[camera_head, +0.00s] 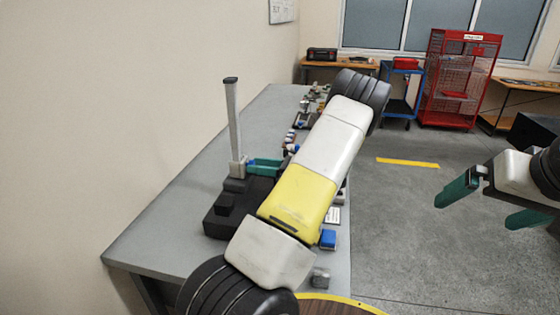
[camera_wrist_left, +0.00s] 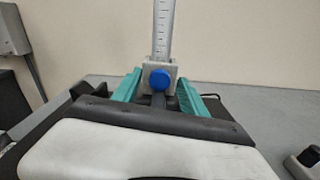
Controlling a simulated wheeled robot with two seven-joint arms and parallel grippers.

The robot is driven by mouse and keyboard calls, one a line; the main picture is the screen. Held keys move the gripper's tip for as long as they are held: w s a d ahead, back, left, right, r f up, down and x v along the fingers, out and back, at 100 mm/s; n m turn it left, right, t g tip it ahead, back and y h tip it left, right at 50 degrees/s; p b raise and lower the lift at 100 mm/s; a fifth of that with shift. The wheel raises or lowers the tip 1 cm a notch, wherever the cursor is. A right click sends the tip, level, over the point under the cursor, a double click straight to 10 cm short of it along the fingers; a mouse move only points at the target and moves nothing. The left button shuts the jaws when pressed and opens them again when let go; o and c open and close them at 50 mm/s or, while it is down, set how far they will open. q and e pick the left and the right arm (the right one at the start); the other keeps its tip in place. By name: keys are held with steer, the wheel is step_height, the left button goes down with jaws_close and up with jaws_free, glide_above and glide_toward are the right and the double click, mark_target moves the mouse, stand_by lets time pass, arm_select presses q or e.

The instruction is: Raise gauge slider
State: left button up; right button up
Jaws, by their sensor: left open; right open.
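The height gauge stands upright on its dark base (camera_head: 228,212) on the grey table. Its tall grey column (camera_head: 234,115) rises near the wall, and the graduated column (camera_wrist_left: 163,28) shows in the left wrist view. The gauge slider (camera_wrist_left: 160,70) is a grey block with a blue knob (camera_wrist_left: 160,79), low on the column. My left gripper (camera_head: 252,166) has green fingers, open, at the slider; in the left wrist view its fingers (camera_wrist_left: 157,92) stand either side of the slider. Contact cannot be told. My right gripper (camera_head: 495,203) is open and empty over the floor at the right.
The grey table (camera_head: 165,225) runs along the wall; its left part is bare. Several small parts lie behind my left arm, with a blue block (camera_head: 328,238) near the right edge. A red cage cart (camera_head: 455,80) and a blue cart (camera_head: 398,108) stand far back.

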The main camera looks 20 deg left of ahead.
arm_select(q)
jaws_close()
stand_by(1.3)
